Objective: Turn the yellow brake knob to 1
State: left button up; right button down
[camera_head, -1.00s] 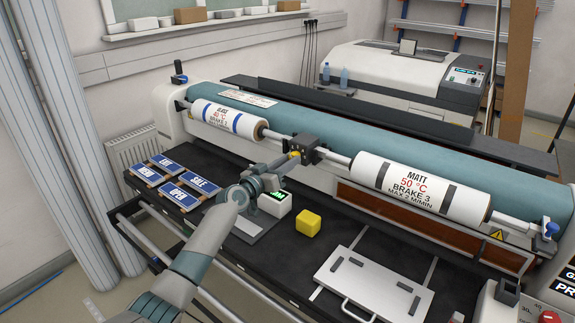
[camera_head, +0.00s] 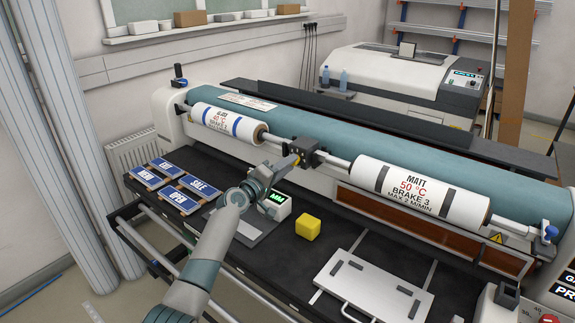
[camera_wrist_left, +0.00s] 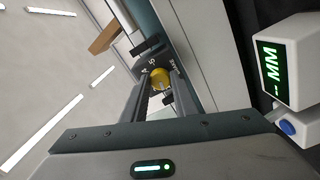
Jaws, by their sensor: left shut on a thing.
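The yellow brake knob (camera_head: 296,159) sits on the left face of a dark bracket (camera_head: 309,150) on the steel shaft between the two rolls. My left gripper (camera_head: 290,164) reaches it from the front left and is shut on it. In the left wrist view the yellow knob (camera_wrist_left: 160,78) shows between the ends of the two fingers (camera_wrist_left: 158,90). Behind it, pale marks show on the dark face, but the knob's setting is too small to read surely. The fingers partly hide the knob. My right gripper is not in view.
A white roll marked GLOSS (camera_head: 228,124) is left of the bracket, and a MATT roll (camera_head: 420,191) marked BRAKE 3 is right. A measuring box (camera_head: 274,205), yellow block (camera_head: 308,227), signs (camera_head: 178,198) and white board (camera_head: 374,284) lie on the black table.

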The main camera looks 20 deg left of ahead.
pick_arm(q)
jog(key=shift+n, duration=1)
jog(key=o, duration=1.1)
jog(key=shift+c, duration=0.2)
jog(key=shift+s, duration=0.1)
jog(key=b+v, duration=0.3)
jog(key=v, duration=1.4)
jog(key=shift+s+a, duration=0.1)
